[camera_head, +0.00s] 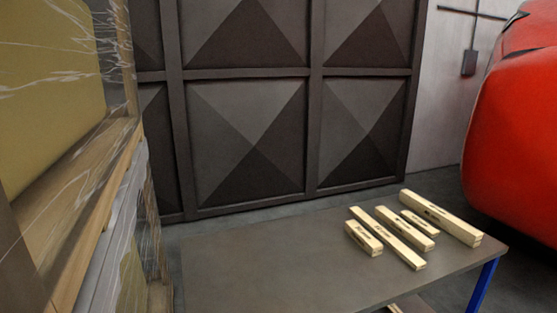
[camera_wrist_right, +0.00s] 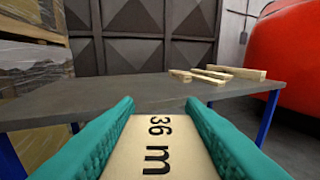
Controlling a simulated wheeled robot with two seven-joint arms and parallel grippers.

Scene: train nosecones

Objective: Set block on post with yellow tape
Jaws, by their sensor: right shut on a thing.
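The block lies between the two fingers, in front of the table edge as seen there. No gripper shows in the head view, and my left gripper is in neither view. I see no post with yellow tape in either view.
A grey table (camera_head: 260,265) with blue legs (camera_head: 482,286) carries several wooden blocks (camera_head: 385,229) at its right; its left part is bare. Wrapped pallet goods (camera_head: 60,130) stand at the left. A red rounded body (camera_head: 520,130) is at the right, a dark panelled wall behind.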

